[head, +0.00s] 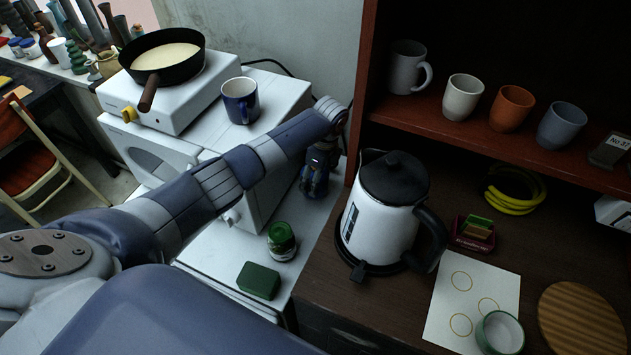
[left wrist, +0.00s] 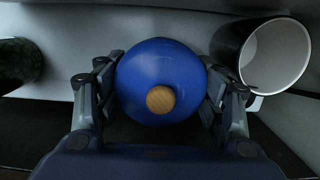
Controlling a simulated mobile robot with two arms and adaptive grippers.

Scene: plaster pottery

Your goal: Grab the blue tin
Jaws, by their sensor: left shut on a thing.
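The blue tin (left wrist: 150,70) shows from above in the left wrist view as a round glossy blue top with a wooden knob (left wrist: 160,99). My left gripper (left wrist: 161,85) has one finger on each side of it and is shut on it. In the head view my left gripper (head: 317,172) is low in the gap between the white oven and the wooden shelf, above the white surface. The tin is mostly hidden there by the gripper. My right gripper is not in view.
A green jar (head: 281,241) and a green box (head: 259,280) stand nearer on the white surface. The white kettle (head: 380,220) is to the right, the white oven (head: 270,165) to the left.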

